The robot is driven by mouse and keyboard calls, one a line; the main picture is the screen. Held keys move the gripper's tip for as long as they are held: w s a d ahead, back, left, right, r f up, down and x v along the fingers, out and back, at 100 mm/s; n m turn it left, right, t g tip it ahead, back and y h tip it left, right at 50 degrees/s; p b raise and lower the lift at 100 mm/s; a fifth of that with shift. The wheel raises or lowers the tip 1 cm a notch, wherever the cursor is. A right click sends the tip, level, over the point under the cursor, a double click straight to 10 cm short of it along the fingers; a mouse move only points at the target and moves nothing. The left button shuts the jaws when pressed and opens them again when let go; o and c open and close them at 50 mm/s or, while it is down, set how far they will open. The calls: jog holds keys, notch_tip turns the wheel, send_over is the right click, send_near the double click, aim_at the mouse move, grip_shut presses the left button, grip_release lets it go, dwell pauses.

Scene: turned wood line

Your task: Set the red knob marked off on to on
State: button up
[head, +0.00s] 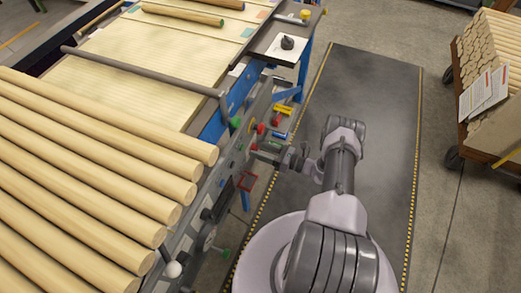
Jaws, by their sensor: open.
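Two small red knobs show on the side panel (232,165) of the wood machine. The upper red knob (261,128) stands clear of my gripper. The lower red knob (253,146) is right at the tips of my gripper (262,151), which reaches left toward the panel with its jaws open. I cannot tell whether the jaws are around the lower knob or only beside it. The off and on marks are too small to read, so I cannot tell which knob carries them or how either is turned.
Turned wood rods (90,180) fill the machine's left side. A grey rail (140,72) crosses above the bed. A white-balled lever (173,269) and a green knob (235,122) stick out nearby. Dark floor mat (385,110) lies clear to the right. A loaded cart (490,140) stands far right.

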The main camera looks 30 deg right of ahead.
grip_shut()
jog(key=shift+f+m+b, duration=0.15)
jog(key=shift+m+b, duration=0.15)
jog(key=shift+b, duration=0.05)
jog(key=m+b, duration=0.6)
jog(key=m, duration=0.6)
jog(key=shift+d, duration=0.1)
jog(key=m, duration=0.5)
jog(key=shift+f, duration=0.15)
jog(key=shift+m, duration=0.3)
